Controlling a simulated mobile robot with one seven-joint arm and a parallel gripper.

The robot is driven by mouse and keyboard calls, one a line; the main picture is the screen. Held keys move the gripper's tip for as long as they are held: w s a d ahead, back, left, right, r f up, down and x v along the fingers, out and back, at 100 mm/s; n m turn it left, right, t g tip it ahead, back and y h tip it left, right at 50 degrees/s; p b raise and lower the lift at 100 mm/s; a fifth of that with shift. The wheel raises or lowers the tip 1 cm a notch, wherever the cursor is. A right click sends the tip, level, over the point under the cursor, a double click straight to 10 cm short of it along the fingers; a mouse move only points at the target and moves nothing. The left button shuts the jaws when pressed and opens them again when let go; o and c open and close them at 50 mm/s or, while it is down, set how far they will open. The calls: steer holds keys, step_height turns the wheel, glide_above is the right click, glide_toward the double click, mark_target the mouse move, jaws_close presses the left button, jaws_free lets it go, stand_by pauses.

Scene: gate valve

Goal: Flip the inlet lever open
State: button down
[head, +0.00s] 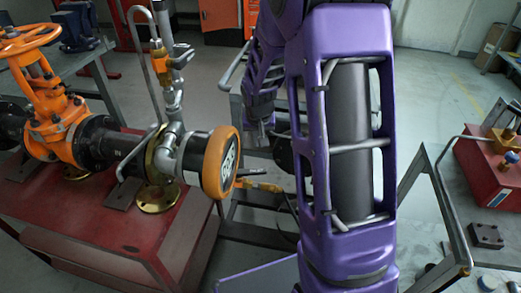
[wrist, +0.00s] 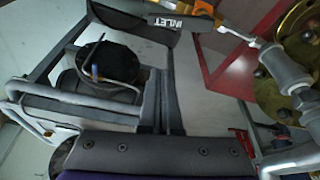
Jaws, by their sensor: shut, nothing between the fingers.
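The inlet lever (wrist: 135,17) shows at the top of the wrist view as a dark grey handle with a white INLET label. It lies beside a yellow-brass valve body (wrist: 205,8) joined to a metal fitting on the right.
A red bench (head: 100,225) carries the pipe and an orange gate valve (head: 55,125) on the left. Grey metal frames (head: 440,215) and a red box (head: 490,170) stand on the right. A dark round object (wrist: 105,65) sits left of the fingers.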

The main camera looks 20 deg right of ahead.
mark_target(259, 170)
steer(key=a+b+x, duration=0.1)
steer(key=b+x, duration=0.1)
steer(key=x, duration=0.8)
steer(key=s, duration=0.4)
steer(key=shift+a+r, duration=0.15)
steer(key=shift+r, duration=0.15)
steer(key=shift+s+a+f+b, duration=0.1)
steer(key=shift+s+a+b, duration=0.05)
steer(key=shift+s+b, duration=0.55)
steer(key=shift+s, duration=0.25)
steer(key=shift+w, duration=0.2)
